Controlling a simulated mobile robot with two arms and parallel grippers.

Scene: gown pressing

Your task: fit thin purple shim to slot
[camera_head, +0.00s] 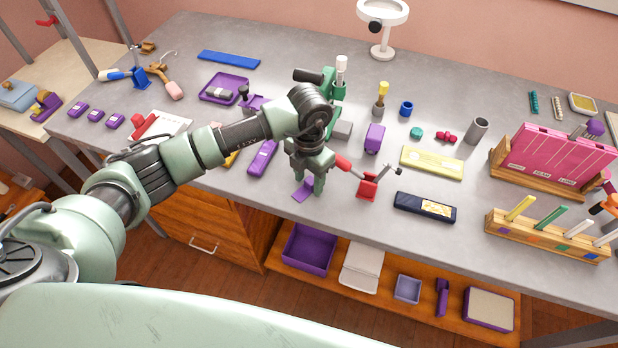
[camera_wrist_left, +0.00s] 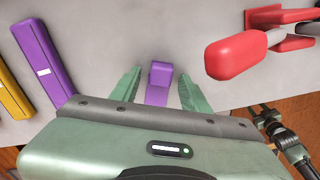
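A small thin purple piece, which I take for the shim (camera_head: 302,195), lies on the grey table near its front edge. My left gripper (camera_head: 309,188) points down over it, with the fingers low near the tabletop. In the left wrist view the purple shim (camera_wrist_left: 158,85) lies between the two green fingers of the left gripper (camera_wrist_left: 160,80), which are apart. A gap shows on each side of the shim, so the gripper is open. The near end of the shim is hidden by the gripper body. I cannot tell which thing holds the slot.
A red-handled clamp (camera_head: 367,188) stands close right of the left gripper; its red handle (camera_wrist_left: 232,58) shows in the wrist view. A long purple block (camera_head: 263,158) lies to the left. A dark navy case (camera_head: 410,207) lies further right. Bare table lies around the shim.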

